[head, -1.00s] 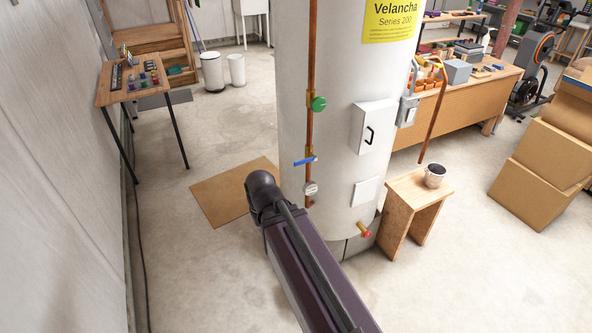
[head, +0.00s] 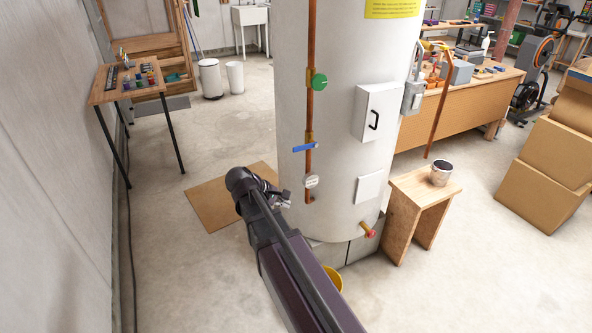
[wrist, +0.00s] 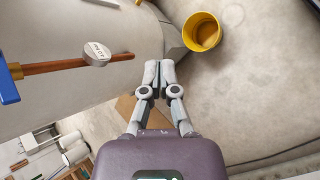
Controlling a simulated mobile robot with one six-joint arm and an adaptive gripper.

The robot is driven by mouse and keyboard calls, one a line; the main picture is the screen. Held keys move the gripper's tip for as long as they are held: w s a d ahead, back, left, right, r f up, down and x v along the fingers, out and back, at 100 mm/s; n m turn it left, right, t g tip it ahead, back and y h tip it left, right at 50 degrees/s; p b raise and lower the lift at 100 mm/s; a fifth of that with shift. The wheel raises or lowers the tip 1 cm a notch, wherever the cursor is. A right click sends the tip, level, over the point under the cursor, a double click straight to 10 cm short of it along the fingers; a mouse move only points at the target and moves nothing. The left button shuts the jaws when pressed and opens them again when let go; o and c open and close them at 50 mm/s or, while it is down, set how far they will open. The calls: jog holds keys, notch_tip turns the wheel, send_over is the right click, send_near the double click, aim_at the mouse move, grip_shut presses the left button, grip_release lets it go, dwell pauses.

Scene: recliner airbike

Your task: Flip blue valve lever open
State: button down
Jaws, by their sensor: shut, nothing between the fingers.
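The blue valve lever (head: 306,148) sits on the copper pipe (head: 310,110) on the front of the white tank (head: 345,50). In the head view it lies crosswise to the vertical pipe. In the wrist view the lever (wrist: 7,84) shows only in part at the left edge. My gripper (head: 287,199) is below and to the left of the lever, apart from it. In the wrist view its fingers (wrist: 159,72) are together with nothing between them, beside the tank's curved side.
A green round knob (head: 319,81) is above the lever and a round gauge (head: 311,181) below it. A red-tipped spout (head: 367,230) sticks out low on the tank. A yellow bucket (wrist: 202,32) stands on the floor. A wooden stool (head: 420,188) stands right of the tank.

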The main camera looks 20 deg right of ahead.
aim_at(305, 147)
jog(key=w+d+f+n+h+b, duration=0.1)
jog(key=w+n+h+b, duration=0.9)
jog(key=b, duration=0.7)
jog(key=w+h, duration=0.2)
jog(key=w, duration=0.2)
jog(key=shift+w+f+t+b, duration=0.2)
jog(key=shift+w+t+b, duration=0.1)
jog(key=shift+w+t, duration=0.1)
jog(key=shift+d, duration=0.15)
jog(key=d+r+p, duration=0.6)
jog(key=d, duration=0.3)
jog(key=shift+w+d, duration=0.15)
jog(key=shift+d, duration=0.15)
jog(key=shift+r, duration=0.1)
jog(key=shift+d+r+p, duration=0.1)
jog(key=shift+d+p, duration=0.05)
jog(key=shift+p, duration=0.2)
jog(key=shift+a+r+y+p, duration=0.1)
jog(key=shift+a+y+p, duration=0.15)
jog(key=shift+p, duration=0.2)
